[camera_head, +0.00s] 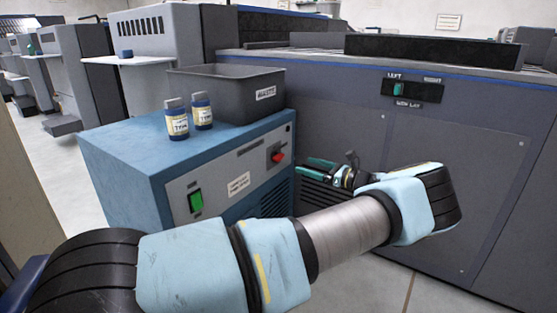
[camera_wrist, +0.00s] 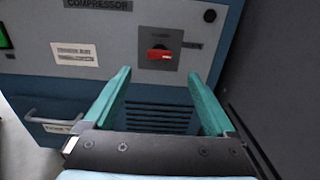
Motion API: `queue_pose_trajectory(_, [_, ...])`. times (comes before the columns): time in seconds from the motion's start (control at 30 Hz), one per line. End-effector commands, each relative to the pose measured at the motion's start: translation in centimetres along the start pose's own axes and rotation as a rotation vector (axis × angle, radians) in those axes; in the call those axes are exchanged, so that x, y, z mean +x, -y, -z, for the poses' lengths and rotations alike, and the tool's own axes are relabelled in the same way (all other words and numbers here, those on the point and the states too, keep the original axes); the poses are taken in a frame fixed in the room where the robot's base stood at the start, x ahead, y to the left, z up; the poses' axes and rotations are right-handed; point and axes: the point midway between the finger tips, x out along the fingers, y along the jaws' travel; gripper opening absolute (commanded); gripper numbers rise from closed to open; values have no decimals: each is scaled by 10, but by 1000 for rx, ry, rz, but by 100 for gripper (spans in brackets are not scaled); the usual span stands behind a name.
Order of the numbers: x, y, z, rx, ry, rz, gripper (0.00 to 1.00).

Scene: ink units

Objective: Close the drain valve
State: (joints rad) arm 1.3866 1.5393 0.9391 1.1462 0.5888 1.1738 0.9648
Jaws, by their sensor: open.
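A red handle (camera_head: 278,156) sits on a dark square plate on the front panel of the blue compressor (camera_head: 125,160). It is probably the drain valve; its labels are too small to read surely. In the wrist view the red handle (camera_wrist: 159,54) lies about level, just beyond the fingertips and between them. My gripper (camera_head: 302,165) is to the right of the compressor front in the head view. In the wrist view my gripper (camera_wrist: 158,74) has its two teal fingers spread wide, with nothing between them. The fingers appear apart from the handle.
A green switch (camera_head: 196,201) is at the panel's left. Two bottles (camera_head: 177,120) (camera_head: 202,111) and a grey bin (camera_head: 220,95) stand on top. Dark vents (camera_wrist: 160,117) lie below the handle, and a metal bar handle (camera_wrist: 55,118) is lower left. A large grey machine (camera_head: 440,150) stands close right.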

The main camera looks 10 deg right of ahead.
Motion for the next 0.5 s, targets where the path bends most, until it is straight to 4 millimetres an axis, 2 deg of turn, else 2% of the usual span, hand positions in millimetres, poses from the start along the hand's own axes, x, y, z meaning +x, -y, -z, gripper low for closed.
queue_pose_trajectory(0.3, [57, -2, 2, 0, 0, -6, 90])
queue_pose_trajectory(0.5, [87, -1, 2, 0, -1, -4, 90])
